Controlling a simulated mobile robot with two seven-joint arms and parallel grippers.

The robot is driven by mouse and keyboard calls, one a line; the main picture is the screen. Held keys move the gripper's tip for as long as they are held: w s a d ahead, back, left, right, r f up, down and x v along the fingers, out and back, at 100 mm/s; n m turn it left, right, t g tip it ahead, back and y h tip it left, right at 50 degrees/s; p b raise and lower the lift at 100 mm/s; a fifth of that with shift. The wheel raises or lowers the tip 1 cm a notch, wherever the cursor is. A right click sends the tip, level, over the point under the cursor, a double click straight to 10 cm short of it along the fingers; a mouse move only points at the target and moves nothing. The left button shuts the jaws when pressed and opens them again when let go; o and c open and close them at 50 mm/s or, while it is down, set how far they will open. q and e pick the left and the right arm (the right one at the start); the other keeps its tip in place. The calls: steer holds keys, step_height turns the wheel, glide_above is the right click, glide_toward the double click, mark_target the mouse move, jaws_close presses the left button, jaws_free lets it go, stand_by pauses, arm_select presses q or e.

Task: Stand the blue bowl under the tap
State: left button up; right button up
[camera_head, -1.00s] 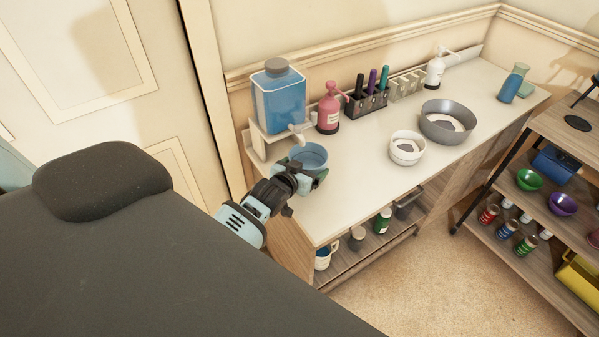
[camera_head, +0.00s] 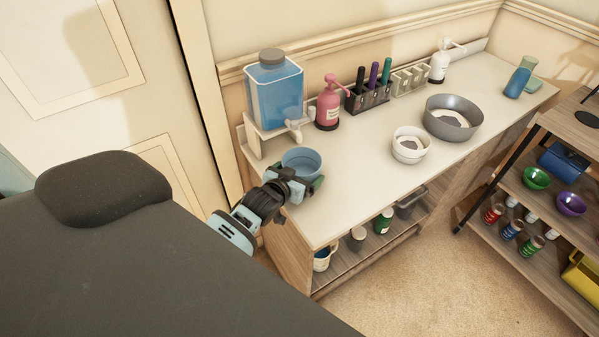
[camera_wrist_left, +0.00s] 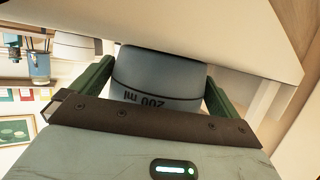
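The blue bowl (camera_head: 302,162) is on or just above the white counter, at its left end, close in front of the tap (camera_head: 295,127) of the blue water dispenser (camera_head: 275,95). I cannot tell whether the spout is directly over the bowl. My left gripper (camera_head: 300,187) reaches in from the near side. In the left wrist view, the bowl (camera_wrist_left: 160,78), marked "200 ml" and seen upside down, sits between the two green fingers (camera_wrist_left: 160,85), which appear to touch its sides. My right gripper is not in view.
A pink pump bottle (camera_head: 328,104), a pen rack (camera_head: 368,97), a white bowl (camera_head: 410,146) and a grey basin (camera_head: 453,118) stand farther right on the counter (camera_head: 365,195). The counter between the blue bowl and the white bowl is clear.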

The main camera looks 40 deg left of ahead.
arm_select(q)
steer(key=shift+r, duration=0.2)
steer(key=shift+s+r, duration=0.1)
steer(key=shift+s, duration=0.15)
steer(key=p+v, duration=0.1)
steer(key=v, duration=1)
steer(key=shift+s, duration=0.25)
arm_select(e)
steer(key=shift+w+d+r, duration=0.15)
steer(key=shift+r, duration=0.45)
arm_select(q)
steer(key=s+d+f+m+g+h, duration=0.1)
steer(key=s+d+f, duration=0.3)
steer(key=s, duration=0.6)
steer(key=s+d+f+m+g+h, duration=0.1)
steer(key=s+d+f+g, duration=0.2)
steer(key=s, duration=0.6)
steer(key=s+d+f+m+g+h, duration=0.1)
steer(key=s+d+f+g, duration=0.1)
steer(key=s+d+f, duration=0.4)
steer(key=s+f, duration=0.2)
steer(key=s, duration=0.2)
steer(key=shift+s+d, duration=0.25)
steer(key=shift+s, duration=0.1)
